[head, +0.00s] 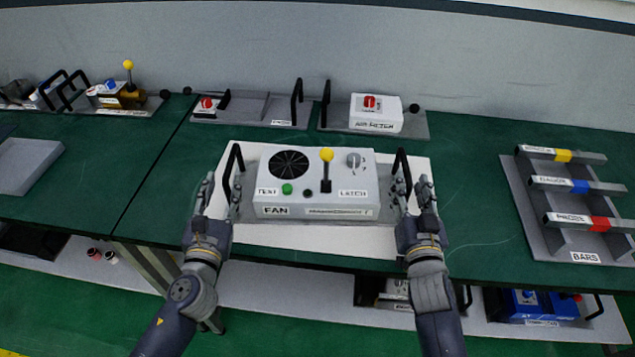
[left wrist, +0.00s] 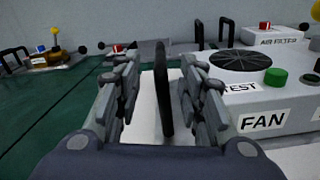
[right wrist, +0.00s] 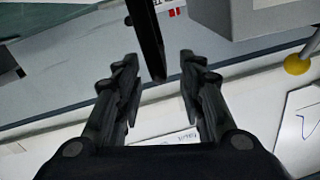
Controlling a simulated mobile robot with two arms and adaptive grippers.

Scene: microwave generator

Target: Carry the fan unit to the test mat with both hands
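The fan unit (head: 315,190) is a light grey box with a black round grille, green button, yellow-knobbed lever and a black upright handle at each end. It sits on a white mat (head: 300,236) on the green bench; I see no label on the mat. My left gripper (head: 222,188) is open at the left handle (head: 235,165); in the left wrist view the handle (left wrist: 162,90) stands between the spread fingers. My right gripper (head: 411,188) is at the right handle (head: 402,168); in the right wrist view its fingers are spread, with a black bar (right wrist: 147,40) between and beyond them.
Behind are an air filter unit (head: 376,114) and another handled tray (head: 250,110). A rack of labelled bars (head: 550,225) stands at the right. A grey plate (head: 25,166) lies at the far left. Blue equipment (head: 540,304) sits on the lower shelf.

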